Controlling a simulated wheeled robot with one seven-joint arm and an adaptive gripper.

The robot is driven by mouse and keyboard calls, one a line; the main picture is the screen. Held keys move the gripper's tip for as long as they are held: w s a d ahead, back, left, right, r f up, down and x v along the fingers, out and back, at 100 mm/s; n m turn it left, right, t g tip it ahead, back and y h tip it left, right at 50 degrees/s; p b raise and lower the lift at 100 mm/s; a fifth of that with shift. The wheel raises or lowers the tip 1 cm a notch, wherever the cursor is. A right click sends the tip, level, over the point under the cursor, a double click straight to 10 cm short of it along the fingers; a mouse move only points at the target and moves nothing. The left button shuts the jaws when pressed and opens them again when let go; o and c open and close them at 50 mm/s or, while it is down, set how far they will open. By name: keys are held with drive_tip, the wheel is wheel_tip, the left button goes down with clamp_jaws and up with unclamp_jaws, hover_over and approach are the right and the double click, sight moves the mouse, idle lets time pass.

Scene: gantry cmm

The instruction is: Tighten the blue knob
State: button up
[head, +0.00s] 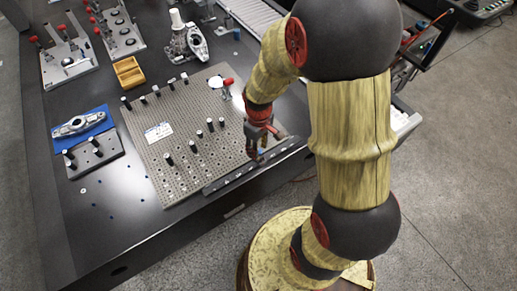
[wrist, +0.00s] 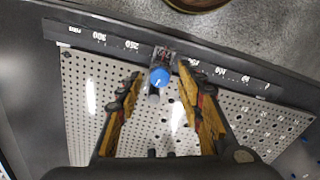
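The blue knob (wrist: 159,77) is round with a pale mark on its face. In the wrist view it sits on a small dark fixture at the edge of the perforated plate, by the scale rail. My gripper (wrist: 154,78) is open, with its two yellow-padded fingers on the left and right of the knob. Clear gaps show between knob and fingers, so I see no contact. In the head view my gripper (head: 262,140) hangs over the plate's right edge near the rail, and the knob is hidden there or too small to tell.
The perforated plate (head: 180,120) carries several black posts. The scale rail (head: 250,172) runs along its near right edge. A yellow tray (head: 129,72), a metal part on a blue block (head: 82,125) and clamp fixtures stand left and behind. The dark table front at lower left is mostly clear.

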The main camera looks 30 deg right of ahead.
drive_tip(key=shift+c, duration=1.3)
clamp_jaws()
